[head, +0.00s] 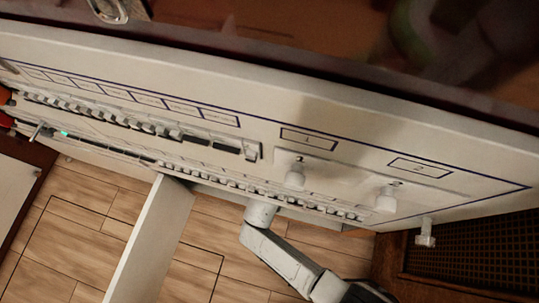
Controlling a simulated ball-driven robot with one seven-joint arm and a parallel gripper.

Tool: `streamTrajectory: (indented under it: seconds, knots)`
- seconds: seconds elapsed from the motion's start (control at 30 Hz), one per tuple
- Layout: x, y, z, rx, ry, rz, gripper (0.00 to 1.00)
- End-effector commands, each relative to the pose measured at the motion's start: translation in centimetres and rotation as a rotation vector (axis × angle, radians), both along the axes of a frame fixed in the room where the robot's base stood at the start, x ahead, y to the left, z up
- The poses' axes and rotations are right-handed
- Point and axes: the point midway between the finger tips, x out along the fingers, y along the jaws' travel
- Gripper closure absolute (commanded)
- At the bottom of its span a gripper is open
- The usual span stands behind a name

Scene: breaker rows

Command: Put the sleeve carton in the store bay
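I cannot make out a sleeve carton in the head view. No store bay can be told apart either. Part of my pale arm shows at the bottom, right of centre, running up to the lower edge of a cream panel (310,110). The arm's upper visible end meets that edge, and nothing beyond it shows. My gripper is not in view, so I cannot see whether it holds anything.
The panel carries rows of small breakers (130,118), two pale knobs (296,174) (386,199) and a green light (64,133). A white upright board (150,240) stands below. Wood-plank floor (85,205) shows at lower left, a dark grille (475,255) at lower right.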

Motion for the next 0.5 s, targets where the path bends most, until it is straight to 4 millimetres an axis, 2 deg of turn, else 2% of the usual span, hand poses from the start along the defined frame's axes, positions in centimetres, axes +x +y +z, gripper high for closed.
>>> streamTrajectory:
  seconds: [0.43, 0.47, 0.5]
  knots:
    - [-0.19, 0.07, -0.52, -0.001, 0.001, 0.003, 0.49]
    - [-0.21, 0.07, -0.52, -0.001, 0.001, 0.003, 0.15]
    - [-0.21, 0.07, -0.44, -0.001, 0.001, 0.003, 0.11]
